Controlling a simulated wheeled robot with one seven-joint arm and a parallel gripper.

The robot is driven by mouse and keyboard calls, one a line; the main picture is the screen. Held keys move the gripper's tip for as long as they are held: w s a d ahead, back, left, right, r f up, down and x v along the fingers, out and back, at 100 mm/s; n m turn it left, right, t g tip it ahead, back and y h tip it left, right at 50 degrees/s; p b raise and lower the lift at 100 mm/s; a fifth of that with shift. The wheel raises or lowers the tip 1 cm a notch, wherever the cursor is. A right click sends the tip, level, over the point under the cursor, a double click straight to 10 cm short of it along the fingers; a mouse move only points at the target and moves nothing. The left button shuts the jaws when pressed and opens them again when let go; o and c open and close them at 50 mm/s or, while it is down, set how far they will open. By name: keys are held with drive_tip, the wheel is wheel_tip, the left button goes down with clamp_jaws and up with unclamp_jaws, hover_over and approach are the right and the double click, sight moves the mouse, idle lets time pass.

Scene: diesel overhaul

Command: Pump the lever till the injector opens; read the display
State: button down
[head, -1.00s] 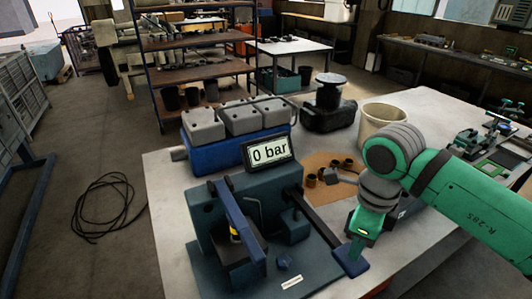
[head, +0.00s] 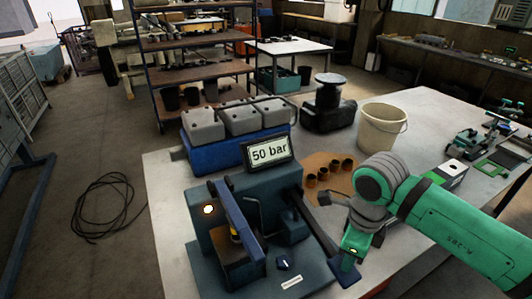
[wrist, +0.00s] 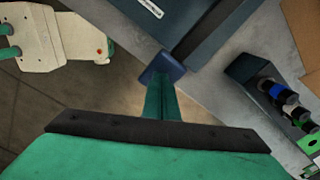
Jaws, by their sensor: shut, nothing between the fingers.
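The injector tester (head: 268,207) stands on the table's front left, with a blue clamp bar and a small injector (head: 236,236) in its middle. Its display (head: 268,152) reads 50 bar. A round lamp (head: 209,210) on its left face is lit. The lever (head: 318,232) slopes down to the right and ends in a blue pad (head: 344,272). My gripper (head: 350,258) is shut with its tips at the pad, apparently pressing on it from above. In the wrist view the pad (wrist: 163,66) shows just beyond the shut fingers.
A blue bin of grey canisters (head: 236,147) stands behind the tester. A brown mat (head: 322,186) with several small dark cups lies to its right. A cream bucket (head: 382,127) stands behind my arm. A black cable (head: 105,205) lies on the floor at left.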

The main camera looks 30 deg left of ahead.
drive_tip(key=shift+f, duration=0.7)
wheel_tip(320, 180, up, 8)
drive_tip(key=shift+s+d+f, duration=0.2)
drive_tip(key=shift+d, duration=0.1)
drive_tip(key=shift+w+a+f, duration=0.1)
drive_tip(key=shift+a+f, duration=0.05)
drive_tip(key=shift+f, duration=1.8)
drive_tip(key=shift+w+a+f, duration=0.1)
drive_tip(key=shift+f, duration=1.8)
wheel_tip(320, 180, up, 8)
drive_tip(key=shift+s+d+f, duration=0.15)
drive_tip(key=shift+s+d, duration=0.15)
drive_tip(key=shift+d, duration=0.05)
